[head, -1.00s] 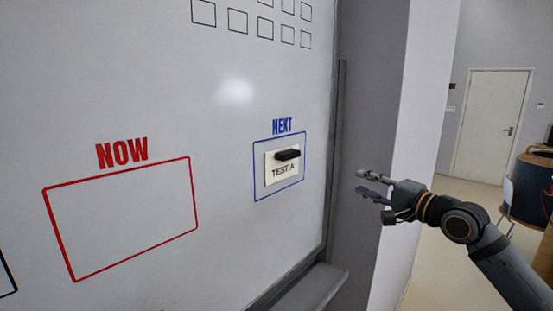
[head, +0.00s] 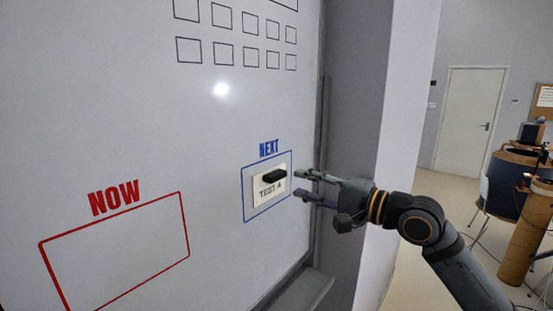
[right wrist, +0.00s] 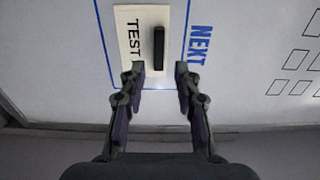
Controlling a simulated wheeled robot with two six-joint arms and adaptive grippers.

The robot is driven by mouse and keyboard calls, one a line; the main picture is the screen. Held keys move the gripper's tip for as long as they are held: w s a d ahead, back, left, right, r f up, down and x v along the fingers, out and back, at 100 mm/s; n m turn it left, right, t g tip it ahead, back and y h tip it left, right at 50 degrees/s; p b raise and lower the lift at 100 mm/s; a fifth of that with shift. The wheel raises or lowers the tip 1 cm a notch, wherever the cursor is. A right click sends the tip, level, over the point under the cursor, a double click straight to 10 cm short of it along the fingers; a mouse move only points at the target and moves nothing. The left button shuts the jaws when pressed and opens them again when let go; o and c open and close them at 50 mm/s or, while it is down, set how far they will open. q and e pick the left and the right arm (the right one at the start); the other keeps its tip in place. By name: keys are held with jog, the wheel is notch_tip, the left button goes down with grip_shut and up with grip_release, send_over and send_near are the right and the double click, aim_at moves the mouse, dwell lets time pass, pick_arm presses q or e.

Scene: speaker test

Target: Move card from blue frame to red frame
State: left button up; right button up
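The cream card marked "TEST A" (head: 268,190) is on the whiteboard inside the blue frame (head: 244,206) under the word NEXT. A black handle (head: 273,177) sticks out from the card; it also shows in the right wrist view (right wrist: 159,47). The red frame (head: 185,221) under the word NOW is empty in its visible part; its bottom is cut off. My right gripper (head: 300,183) is open and empty, just right of the card. In the right wrist view its fingertips (right wrist: 158,72) are apart, on either side of the handle's near end. My left gripper is not in view.
The whiteboard (head: 120,120) has rows of small black squares at the top. A grey ledge (head: 305,292) runs along its lower edge, and a wall column stands right of it.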

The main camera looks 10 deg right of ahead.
aim_at(280, 177)
jog(key=p+x, duration=0.4)
jog(key=x, duration=0.1)
jog(key=shift+a+r, duration=0.1)
jog(key=shift+r, duration=0.05)
jog(key=shift+w+a+f+p, duration=0.25)
jog(key=shift+w+p, duration=0.15)
jog(key=shift+w, duration=0.05)
jog(key=shift+c, duration=0.3)
grip_shut()
jog(key=shift+r+p, duration=0.25)
jog(key=shift+p, duration=0.2)
jog(key=shift+f, duration=0.2)
